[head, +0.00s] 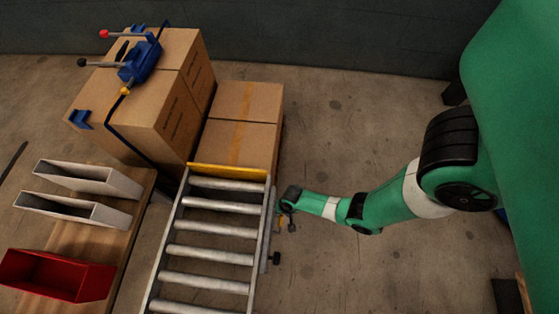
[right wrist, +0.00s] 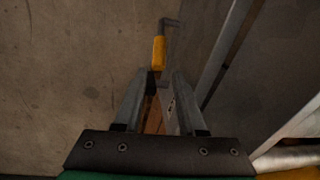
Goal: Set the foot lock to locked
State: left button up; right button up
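A lever with a yellow grip (right wrist: 159,54) and a grey bent rod, which looks like the foot lock, shows in the right wrist view. A small yellow part also shows beside the roller conveyor (head: 264,243) in the head view, at my right gripper (head: 287,212). In the right wrist view my right gripper (right wrist: 160,80) has its two fingers apart, with the yellow grip in line with the gap at the fingertips. I cannot tell whether they touch it. The lock's setting cannot be read. My left gripper is not in view.
Cartons (head: 241,120) stand beyond the conveyor's yellow end stop (head: 229,172). A blue strapping tool (head: 140,62) sits on the taller stack. A wooden bench (head: 130,231) with a red bin (head: 56,275) and white trays is at left. A black knob (head: 275,258) sticks out from the conveyor's side.

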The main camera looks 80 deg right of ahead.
aim_at(282, 217)
jog(key=f+b, duration=0.2)
jog(key=f, duration=0.1)
jog(key=f+b, duration=0.2)
jog(key=f, duration=0.1)
jog(key=shift+w+a+f, duration=0.1)
jog(key=shift+w+f, duration=0.1)
jog(key=shift+w+f+b, duration=0.2)
jog(key=shift+f+b, duration=0.1)
jog(key=shift+f, duration=0.25)
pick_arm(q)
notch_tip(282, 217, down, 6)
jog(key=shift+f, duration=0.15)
pick_arm(e)
grip_shut()
